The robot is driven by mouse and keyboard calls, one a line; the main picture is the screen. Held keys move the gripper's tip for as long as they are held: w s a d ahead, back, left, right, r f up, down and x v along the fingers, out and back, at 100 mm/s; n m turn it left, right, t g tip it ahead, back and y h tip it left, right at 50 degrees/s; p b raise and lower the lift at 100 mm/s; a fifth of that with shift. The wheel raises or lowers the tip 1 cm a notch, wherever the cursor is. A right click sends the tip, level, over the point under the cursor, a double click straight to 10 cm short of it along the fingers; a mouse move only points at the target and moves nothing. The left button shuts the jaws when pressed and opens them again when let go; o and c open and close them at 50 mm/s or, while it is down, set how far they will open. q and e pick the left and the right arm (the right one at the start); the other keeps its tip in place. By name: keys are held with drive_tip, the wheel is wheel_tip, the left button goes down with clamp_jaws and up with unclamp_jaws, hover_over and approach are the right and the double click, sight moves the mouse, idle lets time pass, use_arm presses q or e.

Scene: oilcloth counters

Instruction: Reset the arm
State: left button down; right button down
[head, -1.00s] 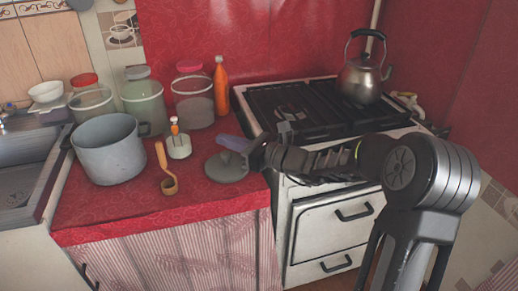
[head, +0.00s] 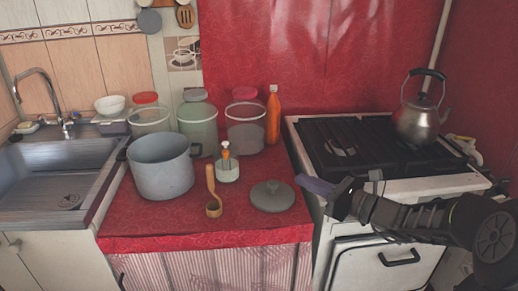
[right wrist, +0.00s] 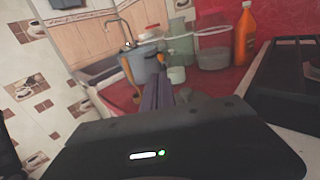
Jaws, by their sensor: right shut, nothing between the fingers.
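My right arm comes in from the lower right of the head view. Its right gripper (head: 318,186) is shut and empty, in front of the stove's left front edge and to the right of the grey lid (head: 272,196). In the right wrist view the closed fingers (right wrist: 158,92) point toward the red counter. A grey pot (head: 162,168) stands open on the counter, with a wooden ladle (head: 213,195) to its right. The lid lies flat on the counter, apart from the gripper. My left gripper does not show in either view.
A stove (head: 385,188) with a metal kettle (head: 420,120) stands at right. A sink (head: 55,170) is at far left.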

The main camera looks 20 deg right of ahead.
drive_tip(key=f+n+g+h, duration=0.1)
drive_tip(key=f, duration=0.3)
drive_tip(key=s+f+n+g+h, duration=0.1)
drive_tip(key=f+g, duration=0.1)
drive_tip(key=f, duration=0.3)
drive_tip(key=s+f+n+g+h, duration=0.1)
drive_tip(key=f+n, duration=0.1)
drive_tip(key=f, duration=0.3)
drive_tip(key=shift+s+d+g, duration=0.25)
drive_tip(key=shift+d+g, duration=0.1)
drive_tip(key=shift+g, duration=0.05)
drive_tip(key=s+a+f+n+g+h+p, duration=0.2)
drive_tip(key=s+a+f+n+g, duration=0.2)
drive_tip(key=s+f+n, duration=0.45)
drive_tip(key=s+a+f+n+g+h+p, duration=0.25)
drive_tip(key=a+f+n, duration=0.2)
drive_tip(key=f, duration=0.65)
drive_tip(key=s+a+f+n+g+y+p, duration=0.1)
drive_tip(key=s+a+n+p, duration=0.1)
drive_tip(key=s+a+n, duration=0.3)
drive_tip(key=s+a+f+n+g+y+p, duration=0.1)
drive_tip(key=s+a+n, duration=0.5)
drive_tip(key=a, duration=0.7)
drive_tip(key=shift+s+f+g+p, duration=0.25)
drive_tip(key=shift+s+g+p, duration=0.3)
drive_tip(key=shift+s+p, duration=0.55)
